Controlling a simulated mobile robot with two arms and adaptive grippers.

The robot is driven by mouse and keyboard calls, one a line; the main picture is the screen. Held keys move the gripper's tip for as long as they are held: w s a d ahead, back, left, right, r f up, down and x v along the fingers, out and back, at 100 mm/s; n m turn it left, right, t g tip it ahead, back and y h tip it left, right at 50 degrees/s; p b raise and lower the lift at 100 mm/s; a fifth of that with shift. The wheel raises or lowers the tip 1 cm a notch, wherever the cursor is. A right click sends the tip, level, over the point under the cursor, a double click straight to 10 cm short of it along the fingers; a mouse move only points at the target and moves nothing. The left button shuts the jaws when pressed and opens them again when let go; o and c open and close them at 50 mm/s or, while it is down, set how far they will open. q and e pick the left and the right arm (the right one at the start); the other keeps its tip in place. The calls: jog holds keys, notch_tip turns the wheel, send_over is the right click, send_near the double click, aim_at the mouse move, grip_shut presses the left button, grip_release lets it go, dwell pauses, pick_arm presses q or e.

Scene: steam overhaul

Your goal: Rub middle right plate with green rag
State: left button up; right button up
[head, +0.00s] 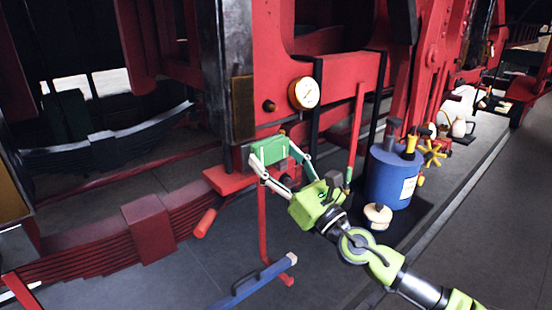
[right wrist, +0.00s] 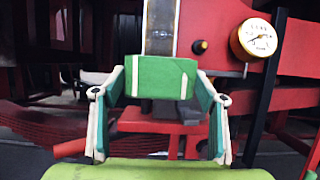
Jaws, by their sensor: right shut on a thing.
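My right gripper (head: 279,168) reaches in from the lower right and is shut on the green rag (head: 270,150), a folded block-like piece. In the right wrist view the rag (right wrist: 161,78) sits squarely between the two fingers. A dull brownish plate (head: 243,105) is upright on the dark column just above and left of the rag. In the right wrist view this plate (right wrist: 161,25) rises behind the rag, which hides its lower end. I cannot tell whether rag and plate touch. My left gripper is not in view.
A round gauge (head: 304,93) and a dark knob (head: 269,106) are on the red frame right of the plate. A blue drum (head: 392,178) stands right of my arm. A red ledge (head: 228,179) lies below the rag. A blue-handled tool (head: 255,281) is lower down.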

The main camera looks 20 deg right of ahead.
aim_at(265, 140)
jog(key=shift+w+a, duration=0.35)
jog(key=shift+w, duration=0.55)
jog(key=shift+w+a, duration=0.35)
jog(key=shift+w, duration=0.5)
jog(key=shift+w+a, duration=0.35)
jog(key=shift+w, duration=0.55)
jog(key=shift+w+a, duration=0.15)
jog(key=shift+w, duration=0.2)
jog(key=shift+r, duration=0.1)
notch_tip(265, 140, up, 4)
jog(key=p, duration=0.3)
jog(key=shift+s, duration=0.1)
jog(key=r+p, duration=0.7)
jog(key=p, duration=0.1)
jog(key=shift+w+r, duration=0.3)
jog(key=shift+w+r+p, duration=0.15)
jog(key=shift+r+p, duration=0.2)
jog(key=shift+r, duration=0.75)
jog(key=shift+a+r, duration=0.1)
jog(key=shift+r, duration=0.65)
jog(key=shift+w, duration=0.15)
